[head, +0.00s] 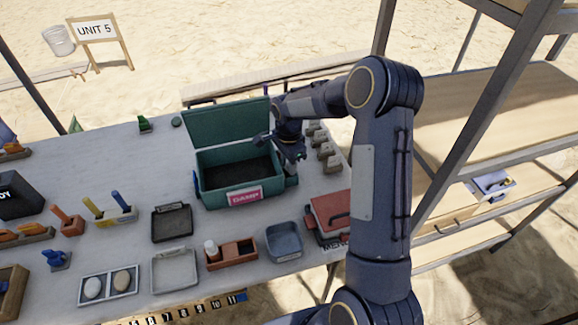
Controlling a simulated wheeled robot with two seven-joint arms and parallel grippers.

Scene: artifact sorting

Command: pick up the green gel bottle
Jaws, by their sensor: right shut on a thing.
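My right gripper (292,160) points down at the right side of an open green box (240,197) with a pink "DAMP" label. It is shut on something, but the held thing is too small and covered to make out. I cannot pick out the green gel bottle for certain. A small green object (144,124) stands at the far edge of the table, left of the box, well apart from the gripper. My left gripper is not in view.
The table (120,180) holds a black tray (172,224), a pale tray (174,270), an orange tray (231,255), a blue-grey bin (284,242) and a red box (328,213). Several grey blocks (326,152) stand right of the gripper. A metal shelf frame (480,110) rises at right.

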